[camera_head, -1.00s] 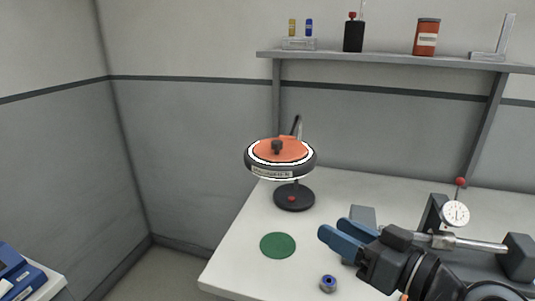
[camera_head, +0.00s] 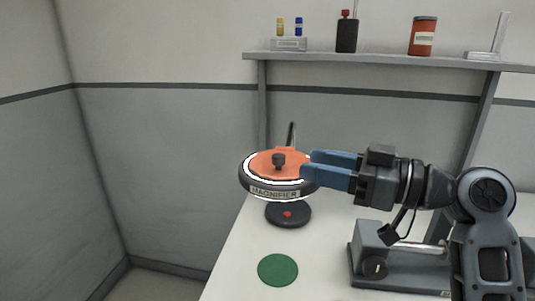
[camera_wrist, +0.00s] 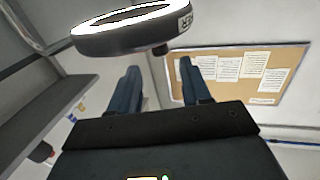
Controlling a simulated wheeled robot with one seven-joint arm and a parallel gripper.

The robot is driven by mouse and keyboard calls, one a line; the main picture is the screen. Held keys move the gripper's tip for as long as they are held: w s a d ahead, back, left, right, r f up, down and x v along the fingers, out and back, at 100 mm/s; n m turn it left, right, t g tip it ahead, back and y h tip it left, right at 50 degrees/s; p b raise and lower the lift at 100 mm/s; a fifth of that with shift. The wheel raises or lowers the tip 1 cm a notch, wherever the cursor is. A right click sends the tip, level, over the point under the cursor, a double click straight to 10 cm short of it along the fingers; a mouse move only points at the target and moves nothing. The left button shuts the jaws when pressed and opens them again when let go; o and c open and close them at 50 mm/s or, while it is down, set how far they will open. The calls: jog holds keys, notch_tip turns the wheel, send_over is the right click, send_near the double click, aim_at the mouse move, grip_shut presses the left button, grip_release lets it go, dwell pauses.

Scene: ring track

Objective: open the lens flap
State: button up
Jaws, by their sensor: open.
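The magnifier (camera_head: 247,187) is a round dark head with a bright white ring, labelled MAGNIFIER, on a stand with a dark round base (camera_head: 300,217). Its orange lens flap (camera_head: 262,160) lies flat over the lens, with a dark knob (camera_head: 279,160) on top. My gripper (camera_head: 309,164) is open, its two blue fingers pointing left at the right side of the head. The fingertips overlap the flap's right edge in the head view; I cannot tell whether they touch. The wrist view shows the magnifier head (camera_wrist: 120,38) beyond my spread fingers (camera_wrist: 161,80); nothing is held.
A green disc (camera_head: 278,270) lies on the white table (camera_head: 238,262). A grey fixture (camera_head: 400,268) stands below my arm. A wall shelf (camera_head: 370,60) behind holds vials, a dark bottle and an orange jar (camera_head: 423,36). The wrist view shows a pinboard (camera_wrist: 285,58) with papers.

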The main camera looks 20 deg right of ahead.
aim_at(279, 155)
jog(key=shift+p+x, duration=0.75)
jog(key=shift+x, duration=3.1)
grip_shut()
